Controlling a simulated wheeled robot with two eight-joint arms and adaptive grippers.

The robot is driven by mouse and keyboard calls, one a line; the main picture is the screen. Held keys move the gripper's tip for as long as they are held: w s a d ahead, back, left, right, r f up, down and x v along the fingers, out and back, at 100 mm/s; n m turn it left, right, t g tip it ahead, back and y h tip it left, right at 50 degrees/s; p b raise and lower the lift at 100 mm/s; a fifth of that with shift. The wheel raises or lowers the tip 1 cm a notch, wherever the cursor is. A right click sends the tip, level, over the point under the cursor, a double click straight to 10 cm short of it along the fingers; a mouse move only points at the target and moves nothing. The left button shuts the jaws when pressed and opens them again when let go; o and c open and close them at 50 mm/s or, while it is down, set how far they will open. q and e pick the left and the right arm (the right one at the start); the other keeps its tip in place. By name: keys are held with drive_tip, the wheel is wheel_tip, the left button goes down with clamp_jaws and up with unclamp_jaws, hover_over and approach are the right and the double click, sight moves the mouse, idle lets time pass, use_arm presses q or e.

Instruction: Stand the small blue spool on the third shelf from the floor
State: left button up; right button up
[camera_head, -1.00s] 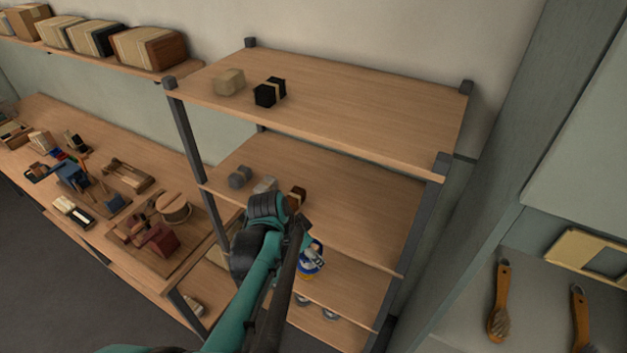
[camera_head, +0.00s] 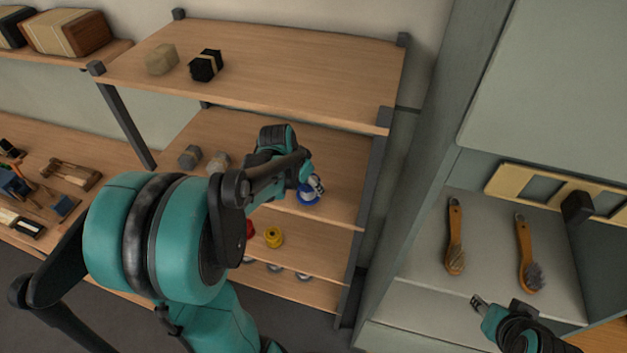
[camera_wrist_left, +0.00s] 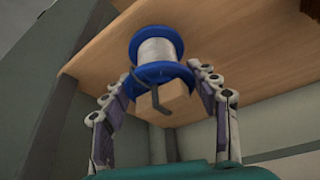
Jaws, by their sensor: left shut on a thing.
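The small blue spool (camera_head: 309,194) has blue flanges and a pale wound middle. My left gripper (camera_head: 303,180) is shut on it. In the head view it overlaps the front right part of the second shelf board from the top (camera_head: 345,200). In the left wrist view the spool (camera_wrist_left: 158,46) sits between the two fingers of my left gripper (camera_wrist_left: 160,78), with wooden board behind it. I cannot tell whether the spool touches the board. My right gripper (camera_head: 478,302) is at the lower right, apart from the shelves; its jaw opening is too small to tell.
A grey piece (camera_head: 189,156) and a pale piece (camera_head: 219,161) stand left on that same board. A yellow spool (camera_head: 273,237) stands on the board below. The top board (camera_head: 300,65) overhangs. A dark post (camera_head: 371,170) bounds the right side.

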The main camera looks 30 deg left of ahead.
use_arm(q)
drive_tip(key=shift+w+d, duration=0.15)
drive_tip(key=shift+w, duration=1)
drive_tip(key=shift+w+f, duration=0.15)
drive_tip(key=shift+w, duration=0.15)
drive_tip(key=shift+s+f, duration=0.15)
drive_tip(key=shift+f, duration=0.45)
drive_tip(key=shift+f, duration=0.2)
drive_tip(key=o, duration=1.2)
